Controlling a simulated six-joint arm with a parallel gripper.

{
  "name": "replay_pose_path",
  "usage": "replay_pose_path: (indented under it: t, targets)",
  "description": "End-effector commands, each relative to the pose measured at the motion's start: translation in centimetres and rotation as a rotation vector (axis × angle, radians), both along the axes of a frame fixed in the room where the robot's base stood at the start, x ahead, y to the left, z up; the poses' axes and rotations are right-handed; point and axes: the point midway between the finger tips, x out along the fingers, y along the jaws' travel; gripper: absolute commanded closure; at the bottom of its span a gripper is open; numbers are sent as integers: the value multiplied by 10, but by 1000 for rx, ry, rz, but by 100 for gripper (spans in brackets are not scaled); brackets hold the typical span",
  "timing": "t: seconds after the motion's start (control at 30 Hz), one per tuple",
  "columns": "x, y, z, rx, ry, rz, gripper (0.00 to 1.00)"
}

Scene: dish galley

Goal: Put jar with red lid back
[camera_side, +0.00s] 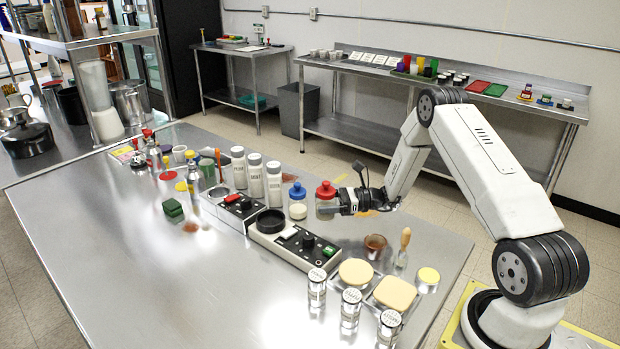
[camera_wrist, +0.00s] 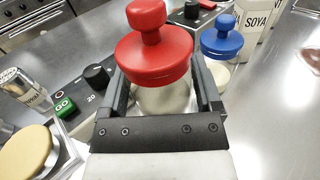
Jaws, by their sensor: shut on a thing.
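The jar with the red lid (camera_side: 326,192) is a clear jar with a knobbed red lid. In the wrist view the red lid (camera_wrist: 153,52) stands above the jaws, with the jar body (camera_wrist: 163,98) between the two fingers. My gripper (camera_side: 340,203) comes in from the right and is shut on the jar; it also shows in the wrist view (camera_wrist: 165,95). The jar is upright, just right of a jar with a blue lid (camera_side: 297,200). Its base is partly hidden, so I cannot tell if it touches the table.
White shaker bottles (camera_side: 273,184) stand behind and left of the blue-lidded jar. A control unit with a black round plate (camera_side: 270,221) lies in front. Yellow-topped containers (camera_side: 395,293) and labelled glass jars (camera_side: 351,308) stand nearer the front. The left front tabletop (camera_side: 150,270) is clear.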

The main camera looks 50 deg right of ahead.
Motion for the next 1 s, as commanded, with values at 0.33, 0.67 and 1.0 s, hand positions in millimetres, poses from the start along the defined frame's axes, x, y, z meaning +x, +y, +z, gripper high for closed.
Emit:
replay_pose_path:
  t: [0.33, 0.67, 1.0]
  targets:
    - [6, -2, -6, -1, -2, 0, 100]
    - [10, -3, -29, 1, -1, 0, 100]
    - [10, -3, -42, -1, -3, 0, 100]
